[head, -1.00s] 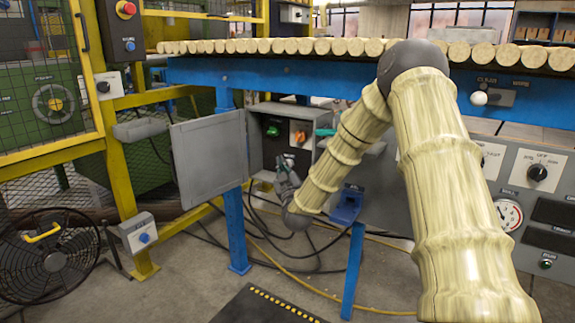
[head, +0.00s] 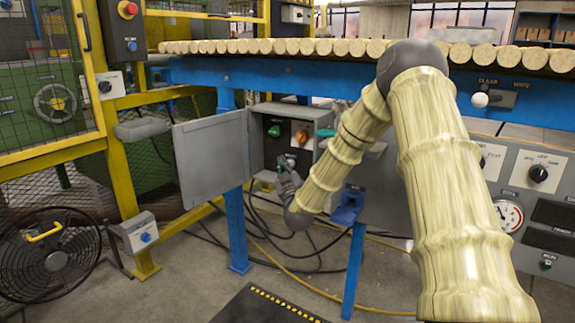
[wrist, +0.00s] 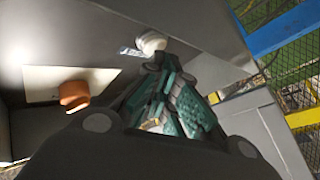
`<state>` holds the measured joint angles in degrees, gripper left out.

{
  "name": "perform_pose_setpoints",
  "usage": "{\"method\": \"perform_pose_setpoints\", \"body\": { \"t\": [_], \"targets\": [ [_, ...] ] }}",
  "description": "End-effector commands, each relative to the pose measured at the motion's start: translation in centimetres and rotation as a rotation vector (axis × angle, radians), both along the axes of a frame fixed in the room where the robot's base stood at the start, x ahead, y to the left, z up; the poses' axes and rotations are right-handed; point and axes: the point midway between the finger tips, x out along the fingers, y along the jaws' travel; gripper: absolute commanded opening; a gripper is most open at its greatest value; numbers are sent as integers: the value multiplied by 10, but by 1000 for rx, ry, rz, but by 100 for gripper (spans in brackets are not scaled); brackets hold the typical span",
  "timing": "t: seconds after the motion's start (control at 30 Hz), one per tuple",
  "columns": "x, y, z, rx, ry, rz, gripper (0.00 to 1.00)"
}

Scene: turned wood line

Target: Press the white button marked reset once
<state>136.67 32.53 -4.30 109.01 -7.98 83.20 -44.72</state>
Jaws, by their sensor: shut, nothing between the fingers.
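The white button (wrist: 150,42) is a round cap on the grey panel at the top middle of the wrist view, beside a small label too small to read. In the head view my gripper hides its place. My gripper (wrist: 157,70) has teal finger pads closed together, with nothing held. Its tips are right by the white button; I cannot tell whether they touch it. In the head view my gripper (head: 283,162) reaches into the lower part of the open grey control box (head: 257,150) under the conveyor.
An orange knob (wrist: 75,95) sits on a pale plate in the same box. A green knob (head: 274,131) is left of it in the head view. The open box door (head: 211,158) stands to the left. A blue conveyor beam (head: 270,78) runs above.

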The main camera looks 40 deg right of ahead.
Motion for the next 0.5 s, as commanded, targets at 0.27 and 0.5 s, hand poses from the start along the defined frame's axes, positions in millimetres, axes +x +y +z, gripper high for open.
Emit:
{"method": "perform_pose_setpoints", "body": {
  "t": [0.27, 0.5],
  "targets": [
    [0, -11, 9, -14, -14, -19, 0],
    [-3, -4, 9, -15, -13, -18, 0]
  ]
}}
